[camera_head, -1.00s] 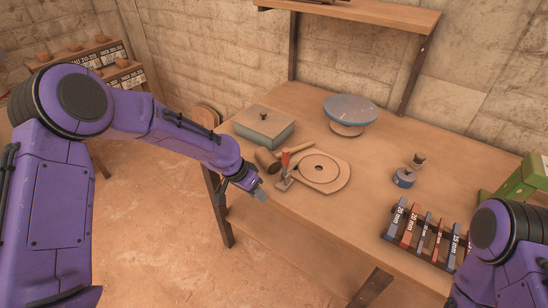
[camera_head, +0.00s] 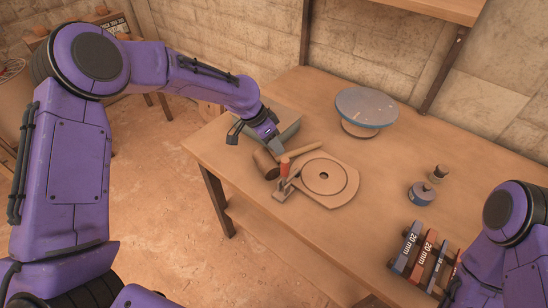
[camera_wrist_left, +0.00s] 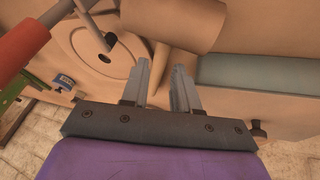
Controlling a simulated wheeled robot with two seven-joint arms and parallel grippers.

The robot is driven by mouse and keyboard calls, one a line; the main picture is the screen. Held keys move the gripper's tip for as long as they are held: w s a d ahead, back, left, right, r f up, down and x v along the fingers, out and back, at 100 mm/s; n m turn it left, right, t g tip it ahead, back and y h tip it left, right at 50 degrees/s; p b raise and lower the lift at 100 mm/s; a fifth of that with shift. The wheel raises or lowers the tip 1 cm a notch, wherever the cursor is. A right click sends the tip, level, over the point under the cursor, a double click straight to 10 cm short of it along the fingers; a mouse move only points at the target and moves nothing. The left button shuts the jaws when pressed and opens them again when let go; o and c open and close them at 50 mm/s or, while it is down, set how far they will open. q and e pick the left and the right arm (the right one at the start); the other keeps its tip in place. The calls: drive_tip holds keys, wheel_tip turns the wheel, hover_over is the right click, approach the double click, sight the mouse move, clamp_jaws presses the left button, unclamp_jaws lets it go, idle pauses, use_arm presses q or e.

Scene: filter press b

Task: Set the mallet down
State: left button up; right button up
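A round press plate (camera_head: 324,178) with a red-handled clamp (camera_head: 285,168) lies beside the mallet. A lidded grey box (camera_head: 287,128) is partly hidden behind my left gripper.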

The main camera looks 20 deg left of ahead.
sight(293, 153)
use_arm(q)
drive_tip(key=x, duration=0.1)
drive_tip(key=p+x, duration=0.1)
drive_tip(key=x, duration=0.3)
drive_tip(key=shift+w+d, duration=0.2)
drive_tip(key=shift+w, duration=0.25)
drive_tip(key=shift+d+f, duration=0.15)
drive_tip(key=shift+f, duration=0.3)
clamp_jaws()
drive_tip(key=shift+r, duration=0.15)
